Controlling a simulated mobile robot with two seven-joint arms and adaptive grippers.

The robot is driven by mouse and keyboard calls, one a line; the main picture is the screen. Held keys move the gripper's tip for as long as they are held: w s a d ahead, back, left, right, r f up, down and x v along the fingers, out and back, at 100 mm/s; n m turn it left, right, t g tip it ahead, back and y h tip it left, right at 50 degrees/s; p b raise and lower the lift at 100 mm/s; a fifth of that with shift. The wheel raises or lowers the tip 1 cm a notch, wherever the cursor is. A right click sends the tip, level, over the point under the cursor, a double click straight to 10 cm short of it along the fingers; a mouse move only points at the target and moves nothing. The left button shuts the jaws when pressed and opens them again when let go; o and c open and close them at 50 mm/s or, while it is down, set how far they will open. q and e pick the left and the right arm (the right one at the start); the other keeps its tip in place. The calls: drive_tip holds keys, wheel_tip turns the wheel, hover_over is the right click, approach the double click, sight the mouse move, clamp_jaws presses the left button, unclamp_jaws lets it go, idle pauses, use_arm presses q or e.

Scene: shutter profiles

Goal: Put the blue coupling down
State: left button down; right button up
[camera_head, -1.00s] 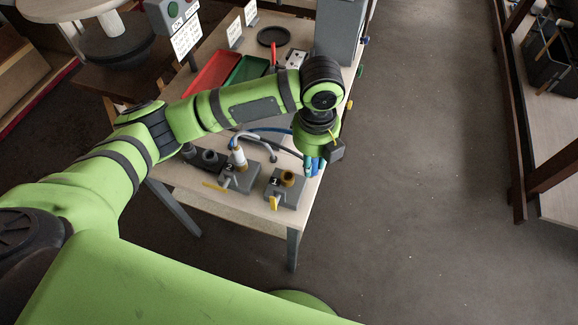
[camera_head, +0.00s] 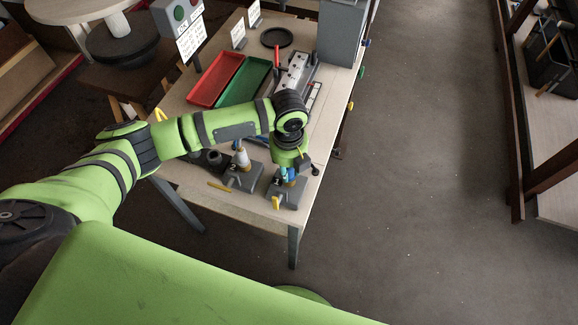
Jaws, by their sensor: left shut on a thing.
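My left gripper (camera_head: 289,168) is shut on the blue coupling (camera_head: 284,174), which shows only as a small blue patch below the green wrist. It is right above the grey block with the brass-coloured socket (camera_head: 291,183) near the front corner of the table. I cannot tell whether the coupling touches the socket. The fingers are mostly hidden. My right gripper is not in view.
A second grey block with a white and brass piece (camera_head: 242,158) stands to the left on the table (camera_head: 220,202). A red tray (camera_head: 215,80) and a green tray (camera_head: 243,81) lie farther back. Open floor lies to the right.

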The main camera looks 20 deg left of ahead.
use_arm(q)
drive_tip(key=shift+f, duration=0.15)
drive_tip(key=c, duration=1)
unclamp_jaws()
drive_tip(key=shift+c, duration=0.2)
drive_tip(key=shift+r, duration=0.65)
wheel_tip(320, 180, up, 11)
drive_tip(key=shift+r+b, duration=0.1)
drive_tip(key=shift+b, duration=0.8)
